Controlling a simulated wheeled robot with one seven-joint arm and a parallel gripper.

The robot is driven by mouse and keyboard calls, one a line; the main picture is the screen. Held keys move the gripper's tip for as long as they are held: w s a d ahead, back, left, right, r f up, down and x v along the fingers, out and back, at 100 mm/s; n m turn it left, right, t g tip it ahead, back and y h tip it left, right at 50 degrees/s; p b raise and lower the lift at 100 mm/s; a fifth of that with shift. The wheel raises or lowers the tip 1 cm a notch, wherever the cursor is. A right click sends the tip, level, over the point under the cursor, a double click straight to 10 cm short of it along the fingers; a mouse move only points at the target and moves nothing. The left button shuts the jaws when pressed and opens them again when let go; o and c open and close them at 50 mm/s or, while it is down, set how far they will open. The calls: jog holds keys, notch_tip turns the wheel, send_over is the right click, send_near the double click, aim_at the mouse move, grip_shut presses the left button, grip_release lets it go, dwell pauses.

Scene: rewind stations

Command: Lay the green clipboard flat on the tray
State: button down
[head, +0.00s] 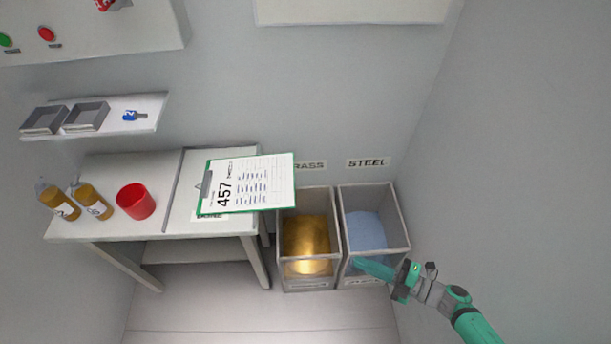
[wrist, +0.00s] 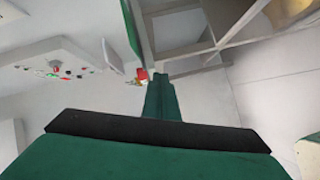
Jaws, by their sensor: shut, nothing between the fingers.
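The green clipboard (head: 262,190) holds a white sheet marked 457 and has a grey clip at its left end. It is over the right part of the white table, and its right end reaches past the table's edge. I cannot tell whether it rests fully flat. The pale panel under it (head: 183,208), with a partly covered label, may be the tray. My gripper (head: 362,263) is shut and empty, in front of the STEEL bin, right of the clipboard and apart from it. In the wrist view my shut fingers (wrist: 160,90) point ahead.
A red cup (head: 136,202) and two amber bottles (head: 91,199) stand on the table's left. The brass bin (head: 281,240) and steel bin (head: 404,225) stand right of the table. A shelf (head: 148,113) with grey boxes hangs above. The floor in front is clear.

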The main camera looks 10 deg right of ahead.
jog(key=s+a+m+t+h, duration=0.2)
jog(key=s+a+m+h, duration=0.15)
jog(key=s+m, duration=0.4)
jog(key=s+a+m+t+h, duration=0.3)
jog(key=s+a+m, duration=0.15)
jog(key=s, duration=0.65)
jog(key=s+a+r+m+t+h, duration=0.1)
jog(key=s+a+r+m+h, duration=0.1)
jog(key=a+r+m+h, duration=0.5)
jog(key=shift+a+r+m, duration=2.15)
jog(key=shift+a+m, duration=0.75)
jog(key=shift+m, duration=0.1)
jog(key=shift+s, duration=0.1)
